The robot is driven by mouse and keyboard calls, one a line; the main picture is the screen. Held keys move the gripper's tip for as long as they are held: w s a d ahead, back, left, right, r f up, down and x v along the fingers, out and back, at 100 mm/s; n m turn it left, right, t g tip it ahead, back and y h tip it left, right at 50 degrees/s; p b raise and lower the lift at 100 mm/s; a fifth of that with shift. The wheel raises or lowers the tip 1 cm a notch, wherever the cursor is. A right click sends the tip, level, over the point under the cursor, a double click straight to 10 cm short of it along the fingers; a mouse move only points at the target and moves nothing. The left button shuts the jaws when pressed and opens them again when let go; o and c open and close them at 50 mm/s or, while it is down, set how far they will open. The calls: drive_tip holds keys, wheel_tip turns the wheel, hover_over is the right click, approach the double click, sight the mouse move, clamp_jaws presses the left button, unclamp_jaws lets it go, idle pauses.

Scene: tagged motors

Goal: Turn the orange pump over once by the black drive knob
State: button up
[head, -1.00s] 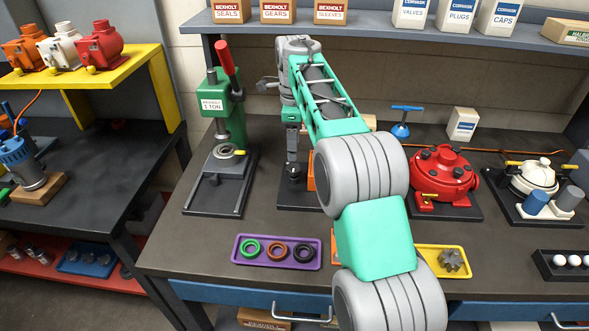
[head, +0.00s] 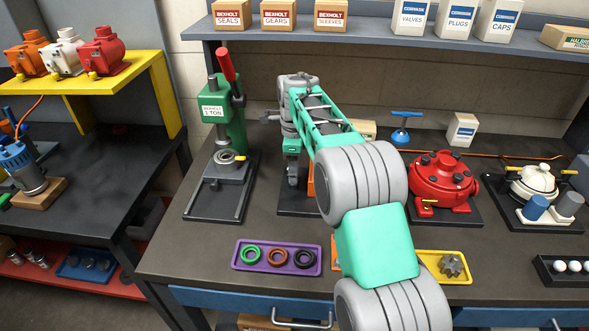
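The orange pump (head: 310,188) on the bench is mostly hidden behind my arm; only a sliver of orange shows. It stands on a black base plate (head: 290,206). My gripper (head: 292,180) points down at the left side of the pump, over that plate. The black drive knob cannot be made out now; it seems hidden at the fingertips. Whether the fingers are open, shut or touching the knob is too small and covered to tell.
A green press (head: 233,130) stands left of my gripper. A red pump (head: 442,182) and a white pump (head: 533,180) stand to the right. A purple tray of rings (head: 240,262) lies in front. Another orange pump (head: 25,52) sits on the yellow shelf.

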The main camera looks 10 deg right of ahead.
clamp_jaws()
drive_tip(key=shift+n, duration=0.3)
